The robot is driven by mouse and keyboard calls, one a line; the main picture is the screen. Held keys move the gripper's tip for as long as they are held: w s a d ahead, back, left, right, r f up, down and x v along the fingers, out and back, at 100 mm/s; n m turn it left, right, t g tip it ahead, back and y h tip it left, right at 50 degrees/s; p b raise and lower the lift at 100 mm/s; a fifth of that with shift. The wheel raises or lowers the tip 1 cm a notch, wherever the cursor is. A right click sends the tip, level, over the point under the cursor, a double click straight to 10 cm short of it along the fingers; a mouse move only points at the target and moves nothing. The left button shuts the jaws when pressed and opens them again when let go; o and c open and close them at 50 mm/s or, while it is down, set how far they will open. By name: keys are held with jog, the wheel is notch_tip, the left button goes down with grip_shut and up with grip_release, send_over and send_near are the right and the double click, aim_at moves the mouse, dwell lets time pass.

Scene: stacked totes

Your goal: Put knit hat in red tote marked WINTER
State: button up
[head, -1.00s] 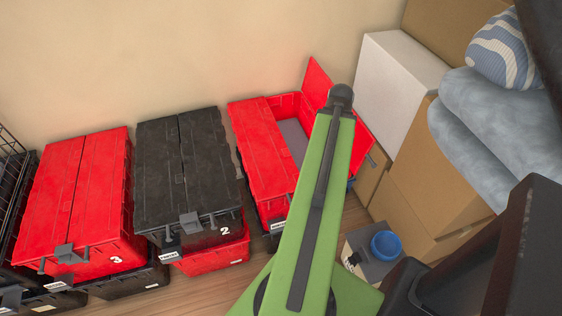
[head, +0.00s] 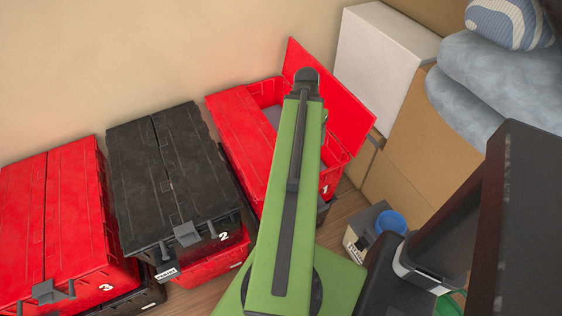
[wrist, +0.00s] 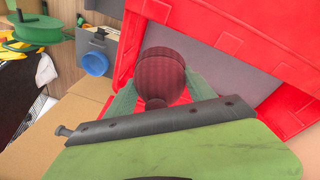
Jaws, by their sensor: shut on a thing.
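My gripper (wrist: 160,88) is shut on the dark red knit hat (wrist: 164,72); its pale green fingers are at either side of the hat in the wrist view. The hat appears in front of the open side of a red tote (wrist: 187,15), whose grey inside (wrist: 225,50) shows beyond it. In the head view this red tote, numbered 1 (head: 240,125), has its right lid flap (head: 330,95) raised and its left flap shut. I cannot read its label. My green arm hides the gripper and hat in the head view.
A black-lidded tote numbered 2 (head: 165,175) and a red tote numbered 3 (head: 55,220) stand to the left, both shut. At right are a white box (head: 385,55), cardboard boxes (head: 455,120), folded blue bedding (head: 490,75) and a grey container with a blue cap (head: 391,222).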

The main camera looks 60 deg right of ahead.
jog(key=d+f+m+g+b, duration=0.1)
jog(key=f+m+b, duration=0.3)
jog(key=f+b, duration=0.3)
jog(key=s+d+f+m+g+y+b, duration=0.1)
jog(key=d+f+m+b, duration=0.1)
jog(key=f+m+b, duration=0.3)
jog(key=s+d+f+m+g+b, duration=0.1)
jog(key=d+f+m+b, duration=0.1)
jog(key=f+m+b, duration=0.3)
notch_tip(320, 180, down, 5)
jog(key=shift+g+b, duration=0.3)
jog(key=shift+b, duration=1.6)
jog(key=shift+r, duration=0.2)
jog(key=shift+f, duration=0.15)
jog(key=o, duration=1.6)
